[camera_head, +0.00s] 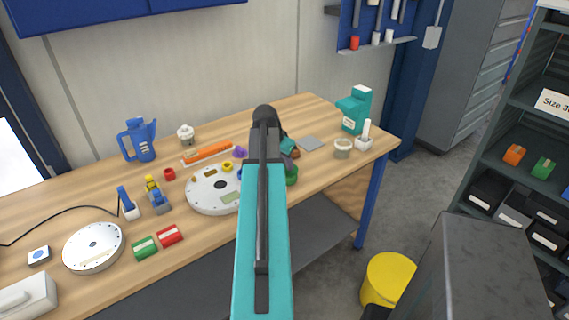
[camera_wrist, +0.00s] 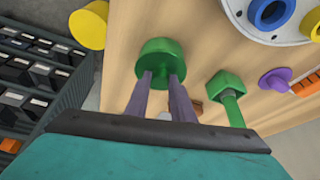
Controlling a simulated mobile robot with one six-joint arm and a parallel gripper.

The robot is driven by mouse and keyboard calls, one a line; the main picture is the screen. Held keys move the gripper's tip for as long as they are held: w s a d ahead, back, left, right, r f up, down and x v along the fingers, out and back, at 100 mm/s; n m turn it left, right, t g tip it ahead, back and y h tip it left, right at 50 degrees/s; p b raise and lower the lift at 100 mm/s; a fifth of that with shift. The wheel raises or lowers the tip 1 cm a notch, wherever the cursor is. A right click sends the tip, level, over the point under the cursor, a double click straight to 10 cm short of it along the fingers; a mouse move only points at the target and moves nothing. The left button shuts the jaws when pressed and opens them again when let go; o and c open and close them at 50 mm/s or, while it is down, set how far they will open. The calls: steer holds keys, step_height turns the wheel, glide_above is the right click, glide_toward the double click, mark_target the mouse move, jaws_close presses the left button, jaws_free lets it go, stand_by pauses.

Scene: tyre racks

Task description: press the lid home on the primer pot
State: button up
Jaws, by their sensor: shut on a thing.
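In the wrist view my gripper (camera_wrist: 160,82) has its two grey-purple fingers shut on a round green piece (camera_wrist: 162,50), near the table's front edge. Its green edge also shows beside my arm in the head view (camera_head: 292,175). I cannot tell whether it is the lid, or whether it touches the table. A small cream pot (camera_head: 342,148) stands at the right of the table. A white lidded jar (camera_head: 185,133) stands at the back. I cannot tell which is the primer pot. My arm hides the fingers in the head view.
A white round plate (camera_head: 208,197) is left of my arm. A teal bottle (camera_head: 356,108) and a brush holder (camera_head: 364,140) stand right. A yellow bucket (camera_head: 388,280) is on the floor.

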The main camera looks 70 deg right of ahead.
stand_by(0.7)
steer(key=o, duration=1.6)
steer(key=shift+c, duration=0.2)
steer(key=shift+r+p, duration=2.15)
steer(key=shift+r, duration=1.35)
jaws_close()
